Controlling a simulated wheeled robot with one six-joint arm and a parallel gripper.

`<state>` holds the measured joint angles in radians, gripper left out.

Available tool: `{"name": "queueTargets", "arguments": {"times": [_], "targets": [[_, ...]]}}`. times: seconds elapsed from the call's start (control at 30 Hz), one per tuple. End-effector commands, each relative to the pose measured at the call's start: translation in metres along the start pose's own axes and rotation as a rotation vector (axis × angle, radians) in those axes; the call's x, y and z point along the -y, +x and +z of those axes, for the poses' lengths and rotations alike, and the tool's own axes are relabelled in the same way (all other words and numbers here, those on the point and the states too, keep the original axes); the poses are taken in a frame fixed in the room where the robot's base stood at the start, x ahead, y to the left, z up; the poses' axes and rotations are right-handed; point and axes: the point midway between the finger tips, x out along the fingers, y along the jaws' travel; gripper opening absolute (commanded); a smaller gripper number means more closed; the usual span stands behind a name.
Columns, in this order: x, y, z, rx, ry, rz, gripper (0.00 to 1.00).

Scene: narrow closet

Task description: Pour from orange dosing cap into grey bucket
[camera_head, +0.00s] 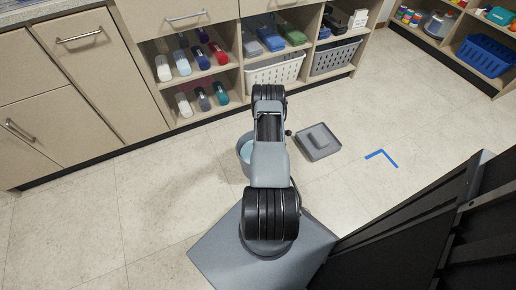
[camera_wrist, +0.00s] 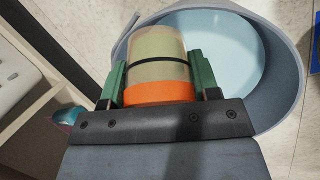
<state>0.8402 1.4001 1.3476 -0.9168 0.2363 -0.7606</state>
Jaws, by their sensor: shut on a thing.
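The orange dosing cap (camera_wrist: 160,92) shows in the wrist view, with an orange band nearest my wrist and a pale, see-through greenish body with a black line around it. My gripper (camera_wrist: 158,66) is shut on the cap, a green finger on either side. The grey bucket (camera_wrist: 286,75) lies beyond and to the right of the cap, which overlaps its left part in the picture. A pale blue surface shows inside it. In the head view the bucket (camera_head: 243,168) stands on the floor, partly hidden by my arm; the cap and fingertips are hidden there. No stream is visible.
A grey tray (camera_head: 320,151) with a raised block lies on the floor right of my arm. A blue corner mark (camera_head: 381,157) is further right. Shelves with bottles (camera_head: 182,64) and a white basket (camera_head: 274,69) stand behind. Open floor lies to the left.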

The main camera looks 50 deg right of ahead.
Motion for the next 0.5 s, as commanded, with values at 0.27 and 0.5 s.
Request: {"name": "queueTargets", "arguments": {"times": [0.27,0.5], "targets": [[0.0006,0.0008,-0.0008,0.037,-0.004,0.011,0.32],[0.0002,-0.0009,-0.0026,0.065,-0.011,0.026,0.32]]}}
